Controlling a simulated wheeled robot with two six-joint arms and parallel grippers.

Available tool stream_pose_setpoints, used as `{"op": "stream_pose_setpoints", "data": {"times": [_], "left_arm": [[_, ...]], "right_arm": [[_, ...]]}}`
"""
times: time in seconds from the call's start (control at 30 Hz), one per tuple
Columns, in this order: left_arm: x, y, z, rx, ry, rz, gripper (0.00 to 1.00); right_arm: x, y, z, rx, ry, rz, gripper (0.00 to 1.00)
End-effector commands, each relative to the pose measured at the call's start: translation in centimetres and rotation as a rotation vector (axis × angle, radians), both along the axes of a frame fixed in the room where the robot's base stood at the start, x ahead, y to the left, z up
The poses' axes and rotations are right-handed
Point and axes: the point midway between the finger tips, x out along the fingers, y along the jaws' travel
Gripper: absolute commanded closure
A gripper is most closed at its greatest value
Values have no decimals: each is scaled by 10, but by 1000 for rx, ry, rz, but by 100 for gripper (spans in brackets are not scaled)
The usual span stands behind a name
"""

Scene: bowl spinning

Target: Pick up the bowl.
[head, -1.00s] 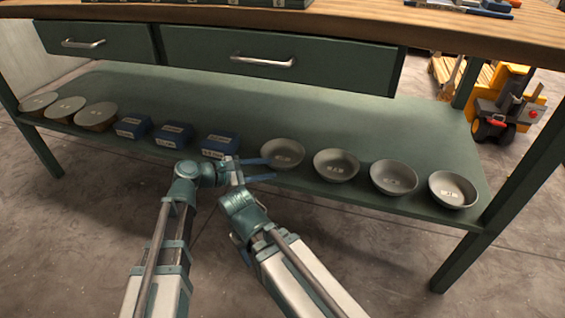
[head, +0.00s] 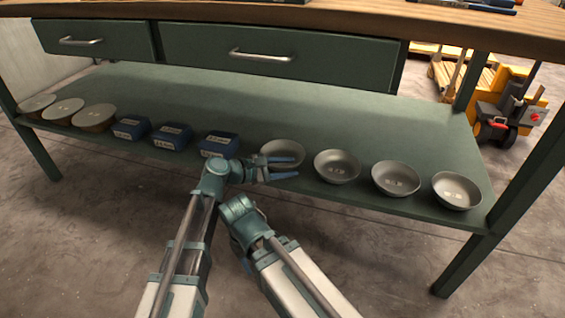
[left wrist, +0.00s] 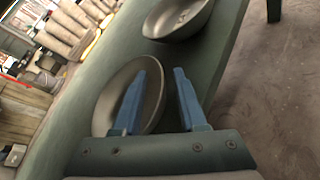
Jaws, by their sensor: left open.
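Several grey bowls stand in a row along the front edge of the green shelf. The leftmost one (head: 275,148) is nearest my left gripper (head: 286,168). The gripper is open and empty, its fingers pointing right and overlapping that bowl's front in the head view. In the left wrist view, the gripper (left wrist: 160,73) has its left finger in front of this bowl (left wrist: 115,90), its right finger to the right of it. I cannot tell whether they touch. The bowl stands upright on the shelf. The fingers of my right gripper are not visible.
Three blue boxes (head: 171,137) and several grey round dishes (head: 63,110) stand left on the shelf (head: 300,110). Another bowl (head: 337,167) is close on the right. Drawers (head: 280,62) hang above. The shelf behind the bowls is clear. A table leg (head: 465,262) stands at right.

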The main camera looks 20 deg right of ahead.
Motion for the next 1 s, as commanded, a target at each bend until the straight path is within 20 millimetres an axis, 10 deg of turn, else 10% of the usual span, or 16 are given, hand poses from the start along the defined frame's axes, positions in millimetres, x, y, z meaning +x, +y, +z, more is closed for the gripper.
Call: {"op": "stream_pose_setpoints", "data": {"times": [0.13, 0.37, 1.0], "left_arm": [[0, 1, 1, 1, 0, 1, 62], [0, 1, 1, 1, 0, 1, 100], [0, 1, 0, 1, 0, 1, 100]], "right_arm": [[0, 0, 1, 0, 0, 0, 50], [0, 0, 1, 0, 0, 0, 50], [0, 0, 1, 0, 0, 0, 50]]}}
